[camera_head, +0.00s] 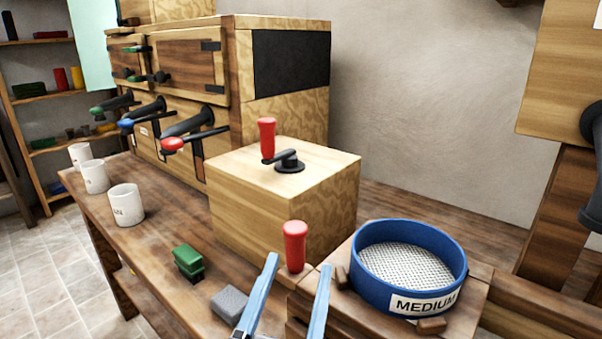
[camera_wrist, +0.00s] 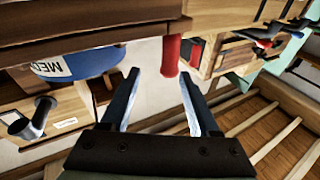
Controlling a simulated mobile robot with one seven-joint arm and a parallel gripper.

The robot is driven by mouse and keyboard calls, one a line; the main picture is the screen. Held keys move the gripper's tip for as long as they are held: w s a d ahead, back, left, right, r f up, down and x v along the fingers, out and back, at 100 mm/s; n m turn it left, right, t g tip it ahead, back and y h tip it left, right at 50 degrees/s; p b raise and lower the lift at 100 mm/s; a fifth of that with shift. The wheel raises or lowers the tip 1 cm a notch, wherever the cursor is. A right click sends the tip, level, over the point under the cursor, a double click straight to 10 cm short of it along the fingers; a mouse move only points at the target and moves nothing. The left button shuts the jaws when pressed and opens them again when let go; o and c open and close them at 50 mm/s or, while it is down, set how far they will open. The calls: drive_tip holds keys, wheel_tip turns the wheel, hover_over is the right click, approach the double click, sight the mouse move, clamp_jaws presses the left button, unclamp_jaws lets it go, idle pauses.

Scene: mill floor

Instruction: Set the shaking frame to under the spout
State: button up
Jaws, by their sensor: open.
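The shaking frame (camera_head: 472,302) is a wooden carriage at the lower right. It bears a blue round sieve (camera_head: 410,268) labelled MEDIUM, with a pale mesh and small wooden blocks around it. The sieve also shows at the left of the wrist view (camera_wrist: 80,64). A red upright handle (camera_head: 294,246) stands at the frame's left end; it also shows in the wrist view (camera_wrist: 171,56). My gripper (camera_head: 299,262) is open, its blue fingers on either side of the handle's line; contact cannot be told. A dark spout-like part (camera_head: 592,130) is cut off at the right edge.
A wooden box with a red-handled crank (camera_head: 287,160) stands just behind the handle. Wooden cabinets with spouts (camera_head: 190,125) line the back. Rails (camera_head: 530,325) extend right, apparently clear.

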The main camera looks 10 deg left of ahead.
sight(301, 227)
drive_tip(key=w+p, duration=0.3)
drive_tip(key=w+g+p, duration=0.1)
drive_tip(key=w+p, duration=0.2)
drive_tip(key=p, duration=0.1)
drive_tip(key=w+a+g+p, duration=0.1)
drive_tip(key=w+p, duration=0.2)
drive_tip(key=shift+w+r+n+p, duration=0.2)
drive_tip(key=shift+r+n+p, duration=0.1)
drive_tip(key=shift+n, duration=0.1)
clamp_jaws()
idle(0.4)
idle(1.1)
